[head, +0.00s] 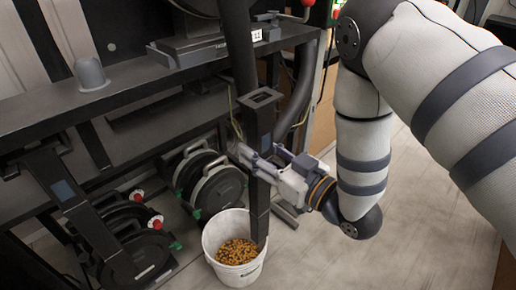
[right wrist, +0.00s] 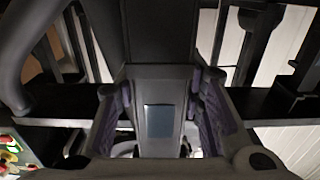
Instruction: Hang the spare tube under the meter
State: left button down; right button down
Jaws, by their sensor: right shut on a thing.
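The spare tube (head: 259,212), a long dark square tube with a flanged open top, stands about upright. My right gripper (head: 259,163) is shut on its upper half, coming from the right. In the right wrist view the tube, with a blue-grey patch (right wrist: 159,121), sits between the two purple-padded fingers. Its lower end overlaps the opening of a white bucket; I cannot tell if it is inside or above it. The meter seems to be the dark unit (head: 205,45) on the frame at the top, partly cut off. My left gripper is not in view.
The white bucket (head: 220,264) holds orange-brown grain on the floor. A similar dark tube (head: 85,215) slants at the left. Black round units (head: 215,185) stand under the frame beam (head: 95,97). A dark post (head: 238,50) is just behind the spare tube's top. Floor at the right is clear.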

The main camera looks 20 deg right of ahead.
jog(key=shift+b+x, duration=0.3)
jog(key=shift+x, duration=0.7)
jog(key=b+x, duration=0.4)
jog(key=x, duration=0.9)
jog(key=shift+w, duration=0.35)
jog(key=shift+a+r, duration=0.15)
jog(key=shift+r, duration=0.05)
jog(key=shift+f, duration=0.6)
jog(key=c, duration=1)
grip_release()
